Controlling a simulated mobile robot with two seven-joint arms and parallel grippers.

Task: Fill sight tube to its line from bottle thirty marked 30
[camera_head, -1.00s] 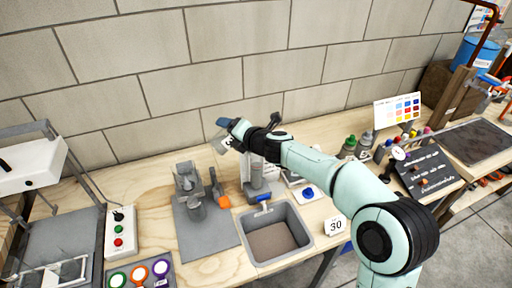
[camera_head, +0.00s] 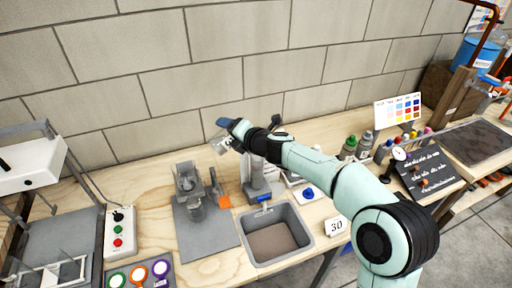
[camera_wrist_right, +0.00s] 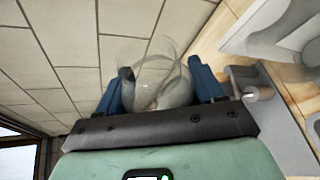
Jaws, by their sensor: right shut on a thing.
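My right gripper (camera_head: 222,137) is raised over the back of the bench, near the wall. Its blue fingers are shut on a clear, rounded glass vessel, which looks like the bottle (camera_wrist_right: 160,85); no mark on it can be read. The vessel seems tilted, and no liquid level can be made out. A card marked 30 (camera_head: 335,226) stands right of the sink. A grey fixture (camera_head: 188,180) with clear parts stands left of the gripper, on a grey plate; I cannot tell whether these parts are the sight tube. My left gripper is out of view.
A grey sink (camera_head: 275,238) with a blue-handled tap lies in front of the arm. A control box (camera_head: 119,230) with green and red buttons stands at left. Small bottles (camera_head: 349,148) and a dark panel (camera_head: 425,170) are at right. The block wall is close behind.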

